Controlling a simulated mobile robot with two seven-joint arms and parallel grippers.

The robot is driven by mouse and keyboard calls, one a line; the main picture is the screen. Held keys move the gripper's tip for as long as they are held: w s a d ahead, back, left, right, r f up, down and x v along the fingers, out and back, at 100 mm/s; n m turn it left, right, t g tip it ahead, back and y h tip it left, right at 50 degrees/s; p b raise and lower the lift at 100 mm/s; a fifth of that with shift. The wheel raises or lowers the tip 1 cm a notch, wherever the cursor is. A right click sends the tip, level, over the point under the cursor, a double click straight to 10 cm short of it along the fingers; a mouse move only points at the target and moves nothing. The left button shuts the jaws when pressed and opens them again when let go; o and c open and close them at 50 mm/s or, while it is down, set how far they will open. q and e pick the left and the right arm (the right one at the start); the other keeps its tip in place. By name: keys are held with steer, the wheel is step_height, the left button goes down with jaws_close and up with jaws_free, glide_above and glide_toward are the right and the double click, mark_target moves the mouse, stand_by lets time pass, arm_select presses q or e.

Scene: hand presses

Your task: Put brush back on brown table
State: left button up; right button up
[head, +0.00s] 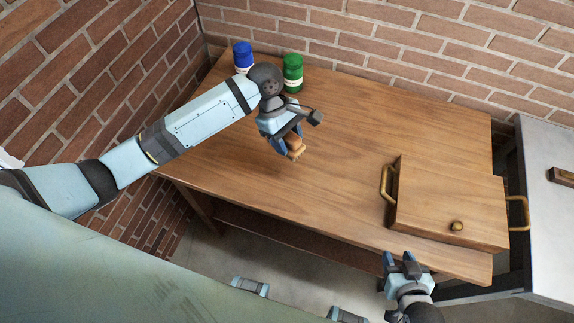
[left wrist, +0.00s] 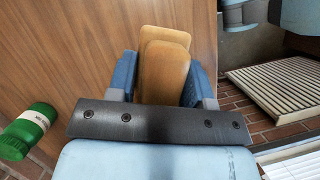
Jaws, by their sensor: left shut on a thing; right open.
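My left gripper (head: 287,146) is over the left part of the brown table (head: 350,122), shut on the brush (head: 295,148). In the left wrist view the brush (left wrist: 163,65) shows as a tan wooden block between the two blue fingers (left wrist: 158,78). The tabletop lies beneath it; I cannot tell whether the brush touches it. My right gripper (head: 402,262) is open and empty at the table's front edge, at the lower right of the head view.
A blue bottle (head: 243,57) and a green bottle (head: 293,72) stand at the back left. A wooden box (head: 450,205) with brass handles sits at the right of the table. A grey metal table (head: 548,215) stands further right. The tabletop's middle is clear.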

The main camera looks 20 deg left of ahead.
arm_select(q)
step_height(320, 180, down, 8)
steer(key=shift+f, duration=0.25)
step_height(320, 180, down, 3)
steer(key=shift+f, duration=0.45)
arm_select(e)
steer(key=shift+d+f, duration=0.1)
steer(key=shift+f, duration=0.2)
arm_select(q)
steer(key=shift+f, duration=0.1)
arm_select(e)
steer(key=shift+r, duration=0.1)
arm_select(q)
steer(key=o, duration=0.8)
steer(key=shift+o, duration=0.2)
arm_select(e)
steer(key=shift+f, duration=0.25)
